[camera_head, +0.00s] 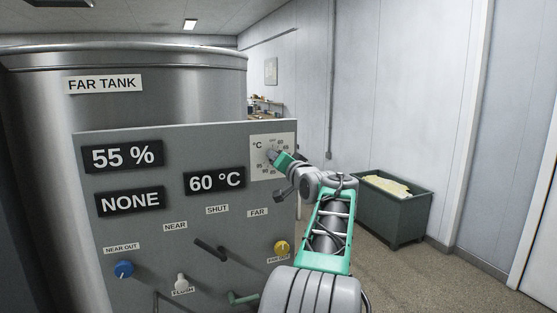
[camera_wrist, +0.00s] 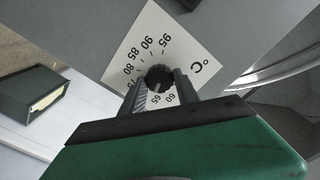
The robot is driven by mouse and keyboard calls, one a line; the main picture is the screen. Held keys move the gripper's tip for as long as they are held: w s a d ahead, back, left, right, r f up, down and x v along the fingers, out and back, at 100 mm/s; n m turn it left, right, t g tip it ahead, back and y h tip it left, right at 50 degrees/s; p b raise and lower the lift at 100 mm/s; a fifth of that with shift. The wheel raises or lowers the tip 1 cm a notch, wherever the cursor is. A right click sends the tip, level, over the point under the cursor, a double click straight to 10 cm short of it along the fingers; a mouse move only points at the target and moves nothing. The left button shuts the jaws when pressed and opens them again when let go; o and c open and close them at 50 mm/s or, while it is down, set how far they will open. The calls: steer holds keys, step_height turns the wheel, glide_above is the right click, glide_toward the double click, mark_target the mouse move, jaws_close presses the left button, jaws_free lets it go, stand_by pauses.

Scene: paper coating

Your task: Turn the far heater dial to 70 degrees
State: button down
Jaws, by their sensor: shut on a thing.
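The far heater dial (camera_wrist: 159,77) is a small dark knob on a white °C scale plate (camera_wrist: 142,42). In the head view the scale plate (camera_head: 260,150) sits at the upper right of the grey panel, and my gripper (camera_head: 272,156) covers most of the dial. In the wrist view my gripper (camera_wrist: 160,84) has one finger on each side of the knob and is shut on it. The scale numbers run from about 60 to 95; some are hidden by the fingers. The panel display (camera_head: 214,180) reads 60 °C. I cannot tell exactly where the dial points.
The grey panel (camera_head: 150,225) also bears displays reading 55 % (camera_head: 122,155) and NONE (camera_head: 130,201), a blue knob (camera_head: 124,269), a yellow knob (camera_head: 282,248) and a dark lever (camera_head: 210,249). The far tank (camera_head: 190,90) stands behind. A green bin (camera_head: 395,212) stands at right.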

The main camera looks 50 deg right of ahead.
steer(key=shift+m+p, duration=0.35)
steer(key=shift+m, duration=1.25)
steer(key=c, duration=0.9)
jaws_free()
steer(key=shift+s, duration=0.1)
steer(key=b+v, duration=0.3)
steer(key=v, duration=0.4)
steer(key=shift+s+a, duration=0.15)
steer(key=shift+s, duration=0.15)
